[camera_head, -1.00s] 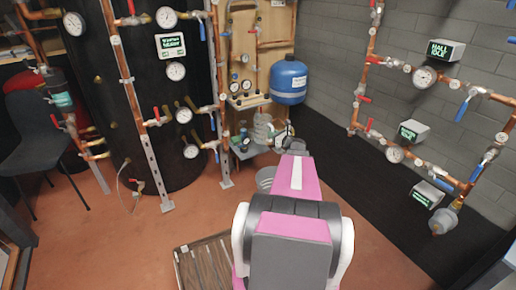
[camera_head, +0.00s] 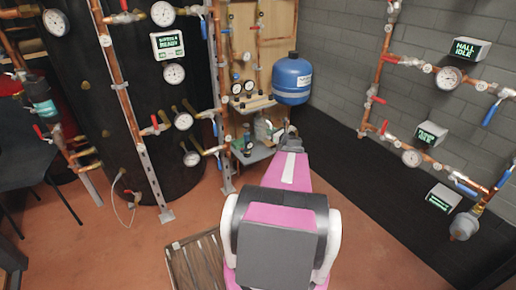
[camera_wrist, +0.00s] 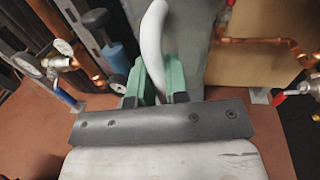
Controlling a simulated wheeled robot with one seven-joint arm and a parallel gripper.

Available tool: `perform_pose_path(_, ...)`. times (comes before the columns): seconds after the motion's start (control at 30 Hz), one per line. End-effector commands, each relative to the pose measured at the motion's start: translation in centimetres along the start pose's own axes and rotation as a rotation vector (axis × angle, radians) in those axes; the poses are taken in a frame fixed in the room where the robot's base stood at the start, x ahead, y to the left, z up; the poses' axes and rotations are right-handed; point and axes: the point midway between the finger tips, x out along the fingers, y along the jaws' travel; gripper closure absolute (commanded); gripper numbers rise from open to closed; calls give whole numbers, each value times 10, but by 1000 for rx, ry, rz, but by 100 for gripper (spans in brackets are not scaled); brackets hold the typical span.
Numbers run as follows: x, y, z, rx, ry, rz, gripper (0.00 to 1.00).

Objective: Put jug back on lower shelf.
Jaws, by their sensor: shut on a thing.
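My gripper (camera_wrist: 158,82) shows in the wrist view with its two green fingers shut on a white curved handle, which I take to be the jug's handle (camera_wrist: 152,38). The rest of the jug cannot be made out. In the head view my pink and grey arm reaches toward the shelves and hides the gripper and most of what it holds. The lower shelf (camera_head: 254,155) is a grey slab beside the copper pipes, with small pump parts on it. The tip of my arm appears just right of it.
A narrow upper shelf (camera_head: 252,105) with gauges is above. A blue tank (camera_head: 291,80) hangs to its right. Copper pipes with valves and a black cylinder (camera_head: 110,110) stand left. Red floor at right is clear.

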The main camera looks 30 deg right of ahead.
Motion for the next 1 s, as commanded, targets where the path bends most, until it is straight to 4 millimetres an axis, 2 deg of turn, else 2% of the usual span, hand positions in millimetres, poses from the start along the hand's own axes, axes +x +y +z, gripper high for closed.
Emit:
perform_pose_path(0.17, 1, -1, -17, 1, 0, 1, 100)
perform_pose_path(0.4, 1, 0, -58, 1, 0, 0, 100)
perform_pose_path(0.57, 0, 0, -70, 1, 0, 0, 100)
perform_pose_path(0.77, 1, 0, -96, 1, 0, 1, 100)
perform_pose_path(1.0, 0, 1, -99, 0, -1, 1, 100)
